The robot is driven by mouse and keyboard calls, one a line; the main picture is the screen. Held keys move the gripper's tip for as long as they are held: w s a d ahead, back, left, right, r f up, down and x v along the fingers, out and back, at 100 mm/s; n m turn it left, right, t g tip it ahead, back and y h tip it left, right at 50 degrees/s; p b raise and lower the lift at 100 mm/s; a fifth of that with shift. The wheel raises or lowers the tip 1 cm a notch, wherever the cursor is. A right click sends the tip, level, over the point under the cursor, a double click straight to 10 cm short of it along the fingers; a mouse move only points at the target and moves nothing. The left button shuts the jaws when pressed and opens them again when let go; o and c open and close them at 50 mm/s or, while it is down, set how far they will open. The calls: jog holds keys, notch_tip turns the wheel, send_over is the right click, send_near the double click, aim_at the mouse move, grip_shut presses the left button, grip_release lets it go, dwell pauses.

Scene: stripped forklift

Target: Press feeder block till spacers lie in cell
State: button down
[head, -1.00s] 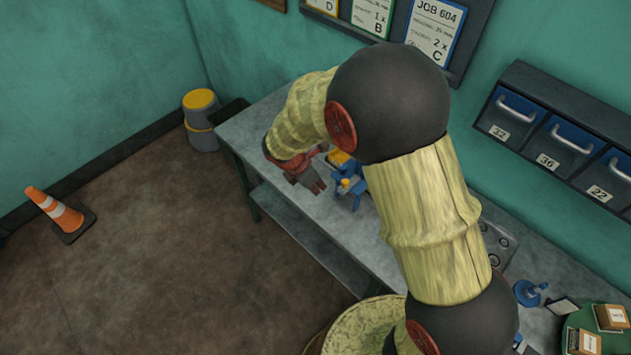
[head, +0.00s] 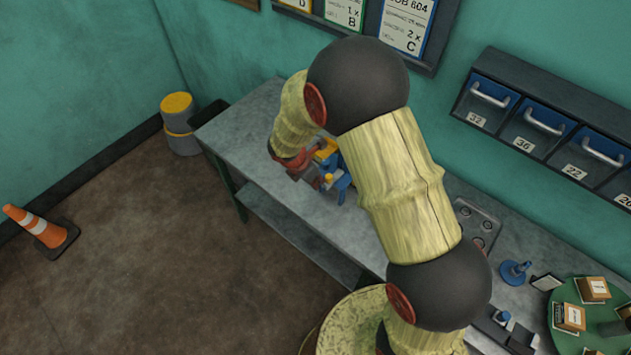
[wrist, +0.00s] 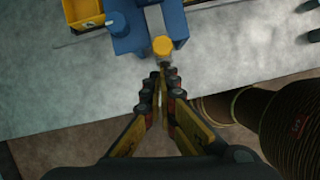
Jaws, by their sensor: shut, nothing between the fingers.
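The blue feeder (wrist: 123,36) stands on the grey bench, and part of it also shows in the head view (head: 342,187). A light grey bar (wrist: 155,20) runs along it and ends in a yellow block (wrist: 162,46) facing me. My gripper (wrist: 161,72) is shut and empty, with its fingertips right at the yellow block's near side. I cannot tell whether they touch. In the head view my gripper (head: 312,178) is beside the feeder, partly behind my arm. A yellow tray (wrist: 82,12) sits left of the feeder. No spacers can be made out.
The bench (head: 262,160) is clear left of the feeder. A blue stand (head: 515,272), a small dark-framed panel (head: 546,282) and a green round tray (head: 565,345) with boxes are at the right. Numbered drawers (head: 535,128) hang on the wall. A cone (head: 38,226) stands on the floor.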

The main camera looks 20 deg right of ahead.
jog(key=w+d, duration=0.2)
jog(key=d, duration=0.1)
jog(key=w+d+p, duration=0.1)
jog(key=shift+d, duration=0.3)
jog(key=s+a+r, duration=0.3)
jog(key=a+r, duration=0.4)
jog(key=r, duration=0.2)
jog(key=shift+a+r, duration=0.1)
dwell(1.9)
